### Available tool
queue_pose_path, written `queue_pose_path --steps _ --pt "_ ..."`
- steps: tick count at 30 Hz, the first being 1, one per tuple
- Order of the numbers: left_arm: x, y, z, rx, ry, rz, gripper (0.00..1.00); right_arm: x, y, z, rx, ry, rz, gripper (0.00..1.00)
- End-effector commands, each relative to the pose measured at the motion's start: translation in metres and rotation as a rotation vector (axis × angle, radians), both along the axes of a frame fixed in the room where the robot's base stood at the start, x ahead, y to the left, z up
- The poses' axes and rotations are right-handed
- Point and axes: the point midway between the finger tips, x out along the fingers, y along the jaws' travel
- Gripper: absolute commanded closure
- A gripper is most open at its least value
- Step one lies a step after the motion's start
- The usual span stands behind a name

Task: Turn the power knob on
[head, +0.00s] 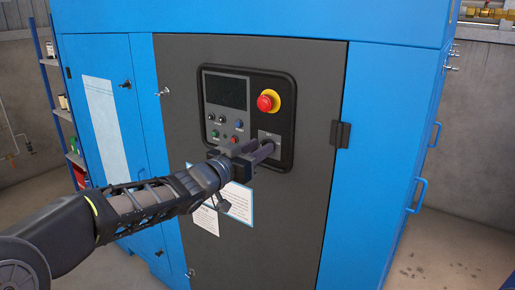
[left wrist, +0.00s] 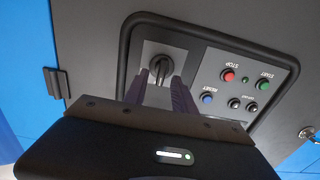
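The power knob (left wrist: 160,67) is a dark rotary handle on a light square plate (left wrist: 168,52) in the control panel. In the left wrist view, where the panel appears upside down, its handle stands roughly upright in the picture. In the head view the plate (head: 271,137) shows at the panel's lower right, with the knob largely hidden by my fingers. My left gripper (head: 254,149) is open, its two fingers pointing at the panel. In the left wrist view the fingertips lie either side of the knob's lower part; contact cannot be told. My right gripper is out of view.
The panel (head: 289,125) also holds a red emergency stop (head: 267,101) on yellow above the knob, a dark screen (head: 226,91), and several small buttons, including red STOP (left wrist: 228,76) and green START (left wrist: 264,84). A hinge (head: 340,134) and blue handles (head: 418,194) stick out at right.

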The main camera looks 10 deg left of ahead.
Motion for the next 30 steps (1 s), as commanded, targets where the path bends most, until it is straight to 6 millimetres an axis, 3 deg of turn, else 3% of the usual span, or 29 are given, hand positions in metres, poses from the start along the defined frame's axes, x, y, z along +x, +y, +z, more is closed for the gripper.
queue_pose_path --steps 6,18,30 --pt "0.0001 0.0000 0.0002 0.000 0.000 0.000 0.68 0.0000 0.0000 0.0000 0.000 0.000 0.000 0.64" --pt "-0.0001 0.0003 0.0003 0.000 -0.001 0.000 1.00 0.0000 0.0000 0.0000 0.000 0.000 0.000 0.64" --pt "-0.0002 0.0004 0.0003 0.000 -0.001 0.001 1.00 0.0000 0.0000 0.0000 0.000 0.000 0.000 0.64"
